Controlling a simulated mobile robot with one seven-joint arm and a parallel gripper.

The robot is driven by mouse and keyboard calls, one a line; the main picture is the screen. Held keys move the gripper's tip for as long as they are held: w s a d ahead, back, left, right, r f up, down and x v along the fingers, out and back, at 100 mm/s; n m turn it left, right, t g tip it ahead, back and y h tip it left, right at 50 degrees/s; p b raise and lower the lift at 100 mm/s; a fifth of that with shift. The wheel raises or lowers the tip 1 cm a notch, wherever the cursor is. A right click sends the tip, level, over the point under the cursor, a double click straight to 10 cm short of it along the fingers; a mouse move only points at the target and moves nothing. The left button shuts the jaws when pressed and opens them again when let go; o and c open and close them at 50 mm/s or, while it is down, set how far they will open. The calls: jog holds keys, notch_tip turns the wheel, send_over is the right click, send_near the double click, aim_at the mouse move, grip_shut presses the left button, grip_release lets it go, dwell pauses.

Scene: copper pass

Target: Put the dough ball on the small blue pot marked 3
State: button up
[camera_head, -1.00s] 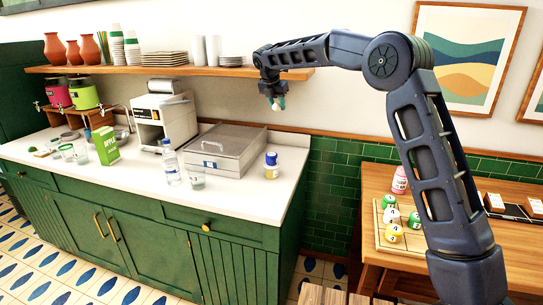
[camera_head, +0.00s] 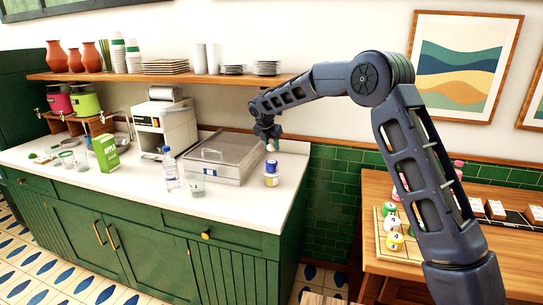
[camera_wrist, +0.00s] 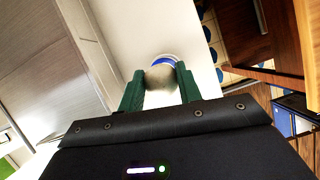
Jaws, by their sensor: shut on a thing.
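The small blue pot (camera_head: 271,180) stands upright near the right end of the white counter, with a pale yellow band round it. I cannot read its mark. My gripper (camera_head: 270,143) points down above it, shut on the pale dough ball (camera_head: 272,147). A small gap shows between the ball and the pot below. In the wrist view the dough ball (camera_wrist: 160,77) sits between the green fingertips of my gripper (camera_wrist: 160,84). The blue rim of the pot (camera_wrist: 164,58) shows just behind the ball, which hides part of it.
A steel lidded box (camera_head: 222,158) stands just left of the pot. The shelf (camera_head: 170,78) runs above. Several numbered pieces stand on the wooden table (camera_head: 375,205) at right. The counter's right end is clear.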

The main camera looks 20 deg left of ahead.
aim_at(271, 152)
jog(key=shift+f, duration=2.45)
jog(key=shift+f, duration=0.15)
jog(key=o, duration=1)
jog(key=v, duration=1.2)
